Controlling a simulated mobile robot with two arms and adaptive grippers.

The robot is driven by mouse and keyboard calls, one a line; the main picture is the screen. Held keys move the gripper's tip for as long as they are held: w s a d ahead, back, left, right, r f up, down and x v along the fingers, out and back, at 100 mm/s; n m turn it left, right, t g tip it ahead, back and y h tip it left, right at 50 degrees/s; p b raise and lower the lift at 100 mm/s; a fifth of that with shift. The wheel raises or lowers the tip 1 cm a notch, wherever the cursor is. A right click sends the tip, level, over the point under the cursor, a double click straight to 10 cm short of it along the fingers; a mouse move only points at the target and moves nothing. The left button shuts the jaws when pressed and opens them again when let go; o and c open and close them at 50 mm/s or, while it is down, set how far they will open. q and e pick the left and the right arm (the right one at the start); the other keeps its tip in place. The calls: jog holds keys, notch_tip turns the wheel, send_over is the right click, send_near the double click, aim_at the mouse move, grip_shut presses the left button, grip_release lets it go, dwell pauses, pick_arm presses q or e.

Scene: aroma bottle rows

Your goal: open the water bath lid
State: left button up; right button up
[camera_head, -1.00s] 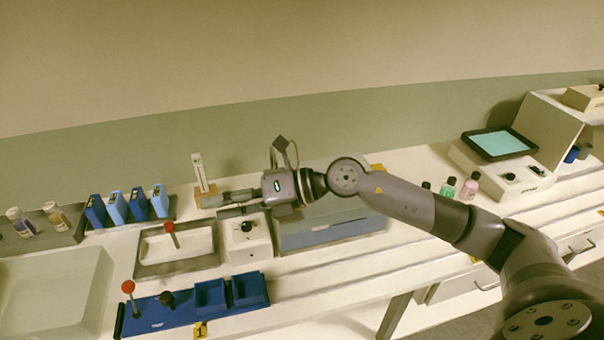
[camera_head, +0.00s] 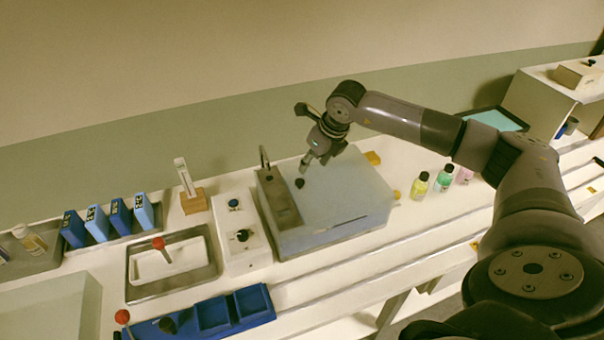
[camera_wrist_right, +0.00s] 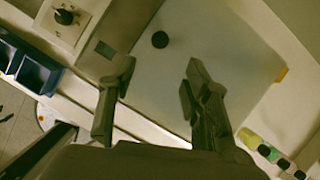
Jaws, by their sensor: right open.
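The water bath (camera_head: 300,245) stands on the bench in the middle of the head view. Its flat grey lid (camera_head: 350,190) lies over it and looks closed. A black knob (camera_head: 299,183) sits near the lid's left side. My right gripper (camera_head: 314,164) is above the lid, pointing down, close to the knob. In the right wrist view the gripper (camera_wrist_right: 157,75) has its two fingers apart with nothing between them. There the knob (camera_wrist_right: 160,40) shows beyond the fingertips, between their lines, not touched. My left gripper is not in view.
A white control box (camera_head: 240,235) with a black dial is left of the bath. A tray with a red-knobbed handle (camera_head: 159,243), blue boxes (camera_head: 119,218) and a blue rack (camera_head: 214,313) lie further left. Small bottles (camera_head: 443,177) stand right of the bath.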

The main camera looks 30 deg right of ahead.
aim_at(300, 181)
jog(key=p+x, duration=0.2)
jog(key=x, duration=0.5)
jog(key=shift+w+f, duration=0.25)
jog(key=shift+x, duration=0.95)
jog(key=shift+w+f+p, duration=0.15)
jog(key=shift+f+p, duration=0.15)
jog(key=shift+f, duration=0.15)
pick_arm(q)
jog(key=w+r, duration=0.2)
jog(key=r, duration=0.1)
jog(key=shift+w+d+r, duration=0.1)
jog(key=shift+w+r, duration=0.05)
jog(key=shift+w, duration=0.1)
pick_arm(e)
jog(key=shift+c, duration=0.5)
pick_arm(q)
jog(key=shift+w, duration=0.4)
pick_arm(e)
grip_shut()
